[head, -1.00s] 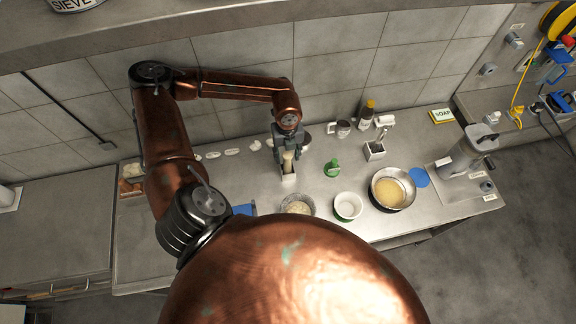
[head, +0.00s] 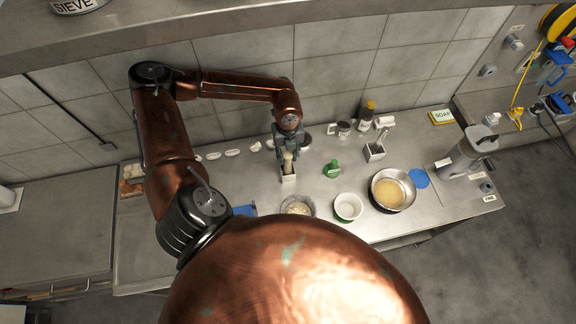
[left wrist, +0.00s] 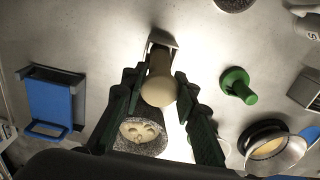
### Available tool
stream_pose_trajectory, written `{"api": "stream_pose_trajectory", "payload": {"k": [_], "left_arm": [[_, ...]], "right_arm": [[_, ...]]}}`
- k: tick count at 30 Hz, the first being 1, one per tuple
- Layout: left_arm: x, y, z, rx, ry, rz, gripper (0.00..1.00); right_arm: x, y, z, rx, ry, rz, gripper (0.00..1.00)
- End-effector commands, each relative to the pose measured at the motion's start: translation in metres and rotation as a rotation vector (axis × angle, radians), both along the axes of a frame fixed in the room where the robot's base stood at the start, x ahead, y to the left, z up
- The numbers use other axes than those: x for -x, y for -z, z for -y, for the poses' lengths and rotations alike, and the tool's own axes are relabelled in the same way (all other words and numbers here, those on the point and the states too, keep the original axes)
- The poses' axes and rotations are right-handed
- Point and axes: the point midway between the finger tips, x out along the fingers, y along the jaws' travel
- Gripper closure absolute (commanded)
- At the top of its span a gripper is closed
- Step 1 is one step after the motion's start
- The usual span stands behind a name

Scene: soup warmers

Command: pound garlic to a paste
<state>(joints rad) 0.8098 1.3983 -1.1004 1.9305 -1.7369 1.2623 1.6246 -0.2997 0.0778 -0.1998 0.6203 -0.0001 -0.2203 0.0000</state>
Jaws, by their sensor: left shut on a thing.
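The pale wooden pestle (head: 288,165) stands in a small white holder (head: 289,178) on the counter. My left gripper (head: 288,155) is shut on the pestle's upper part. In the left wrist view the pestle's round end (left wrist: 158,90) shows between the dark fingers, with the holder (left wrist: 162,40) behind it. The grey stone mortar (head: 311,212) stands closer to me, partly hidden by my body. Pale garlic pieces lie inside it; the mortar (left wrist: 150,147) also shows in the left wrist view, partly behind a finger. My right gripper is not in view.
A white bowl (head: 348,207) and a metal pan (head: 392,205) with yellowish contents stand right of the mortar. A blue item (head: 243,211) lies left. The tiled wall rises behind.

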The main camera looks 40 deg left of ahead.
Motion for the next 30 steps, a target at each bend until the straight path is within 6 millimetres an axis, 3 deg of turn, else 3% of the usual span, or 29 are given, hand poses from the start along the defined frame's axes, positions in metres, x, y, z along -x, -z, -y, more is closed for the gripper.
{"api": "stream_pose_trajectory", "payload": {"k": [19,30], "left_arm": [[0.0,-0.051,0.0,0.001,-0.001,0.001,1.0],[0.0,-0.054,0.0,0.0,0.0,0.0,1.0]], "right_arm": [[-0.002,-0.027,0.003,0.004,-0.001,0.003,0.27],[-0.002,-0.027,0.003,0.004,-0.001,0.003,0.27]]}}
